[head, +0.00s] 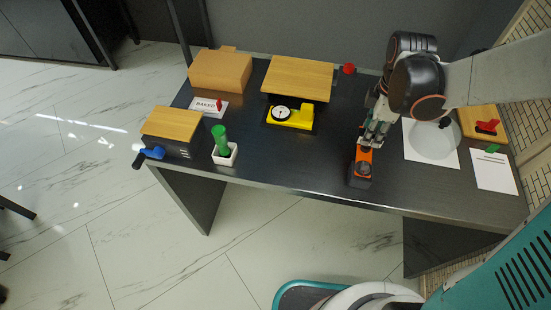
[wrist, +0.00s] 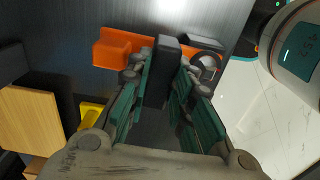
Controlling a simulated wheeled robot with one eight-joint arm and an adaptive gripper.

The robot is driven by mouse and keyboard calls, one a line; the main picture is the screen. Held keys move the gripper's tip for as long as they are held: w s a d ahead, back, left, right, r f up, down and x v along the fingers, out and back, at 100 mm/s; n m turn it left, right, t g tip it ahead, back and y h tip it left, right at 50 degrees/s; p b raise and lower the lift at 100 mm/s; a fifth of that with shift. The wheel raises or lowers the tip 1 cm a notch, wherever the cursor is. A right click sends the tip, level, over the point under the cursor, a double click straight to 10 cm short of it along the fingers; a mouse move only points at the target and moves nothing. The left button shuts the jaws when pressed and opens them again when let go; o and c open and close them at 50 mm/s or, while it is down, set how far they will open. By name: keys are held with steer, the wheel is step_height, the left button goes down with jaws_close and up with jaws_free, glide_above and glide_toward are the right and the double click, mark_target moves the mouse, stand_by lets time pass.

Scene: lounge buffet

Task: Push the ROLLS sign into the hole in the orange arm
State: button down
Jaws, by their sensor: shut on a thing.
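The orange arm (head: 364,154) lies near the front edge of the dark table, right of centre, with a dark block and round knob (head: 363,168) at its front end. In the wrist view the orange part (wrist: 119,48) is just beyond my fingertips. My gripper (head: 373,138) points down over the orange arm's far end. In the wrist view my gripper (wrist: 163,85) is shut on a dark grey block (wrist: 165,62). No lettering shows on this block, so I cannot tell whether it is the ROLLS sign. The hole is hidden.
A white BAKED card (head: 205,105), a green piece in a white holder (head: 231,160) and a yellow dial unit (head: 301,120) stand to the left. White sheets (head: 494,180) and a clear dome (head: 434,139) are to the right. The table between the yellow unit and orange arm is clear.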

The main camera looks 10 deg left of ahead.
steer(key=shift+f, duration=0.35)
steer(key=c, duration=1.3)
jaws_free()
steer(key=shift+c, duration=0.2)
steer(key=shift+c, duration=0.3)
steer(key=shift+c, duration=1.2)
steer(key=shift+r+p, duration=2.4)
steer(key=shift+r, duration=1.15)
